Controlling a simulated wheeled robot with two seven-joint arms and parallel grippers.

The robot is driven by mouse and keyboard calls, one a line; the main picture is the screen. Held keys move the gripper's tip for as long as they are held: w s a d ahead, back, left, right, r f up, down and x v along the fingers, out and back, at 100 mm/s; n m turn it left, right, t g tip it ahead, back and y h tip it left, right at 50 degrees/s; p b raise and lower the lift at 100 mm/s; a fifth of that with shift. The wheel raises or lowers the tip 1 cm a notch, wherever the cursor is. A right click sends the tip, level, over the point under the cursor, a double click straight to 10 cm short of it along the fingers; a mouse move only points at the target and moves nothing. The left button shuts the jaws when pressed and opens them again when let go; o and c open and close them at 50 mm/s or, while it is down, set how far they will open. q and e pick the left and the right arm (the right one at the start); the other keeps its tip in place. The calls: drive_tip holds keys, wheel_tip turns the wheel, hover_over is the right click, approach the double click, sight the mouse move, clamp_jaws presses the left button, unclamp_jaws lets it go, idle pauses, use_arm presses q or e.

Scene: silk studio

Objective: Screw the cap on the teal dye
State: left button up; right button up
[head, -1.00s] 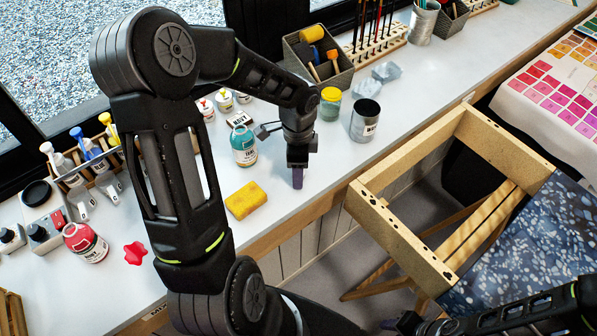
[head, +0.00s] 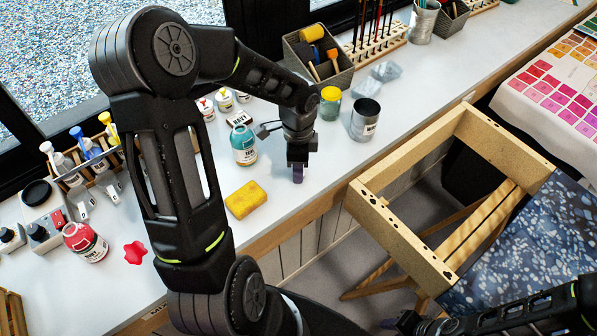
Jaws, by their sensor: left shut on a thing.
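The teal dye bottle (head: 244,147) stands upright on the white worktop, with a white label and a teal top. I cannot make out whether a cap sits on it. My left gripper (head: 298,175) points down near the worktop's front edge, to the right of the bottle and apart from it. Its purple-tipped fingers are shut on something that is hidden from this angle. No loose teal cap shows on the worktop. My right gripper (head: 405,320) is low at the bottom right, partly cut off, and its opening cannot be made out.
A yellow sponge (head: 246,200) lies left of my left gripper. A red bottle (head: 85,242) and a red star-shaped piece (head: 135,252) are at the left. A jar with a yellow lid (head: 330,103) and a metal can (head: 365,120) stand right of the teal bottle. A wooden frame (head: 405,235) stands beside the worktop.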

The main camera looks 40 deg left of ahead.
use_arm(q)
clamp_jaws()
wheel_tip(320, 180, up, 10)
drive_tip(key=b, duration=0.1)
idle(0.5)
drive_tip(key=shift+w+d, duration=0.1)
idle(0.4)
drive_tip(key=w+d+f+n, duration=0.1)
drive_tip(key=w+d+n, duration=0.9)
drive_tip(key=d+n, duration=0.1)
drive_tip(key=shift+d+f, duration=0.4)
drive_tip(key=shift+d, duration=0.35)
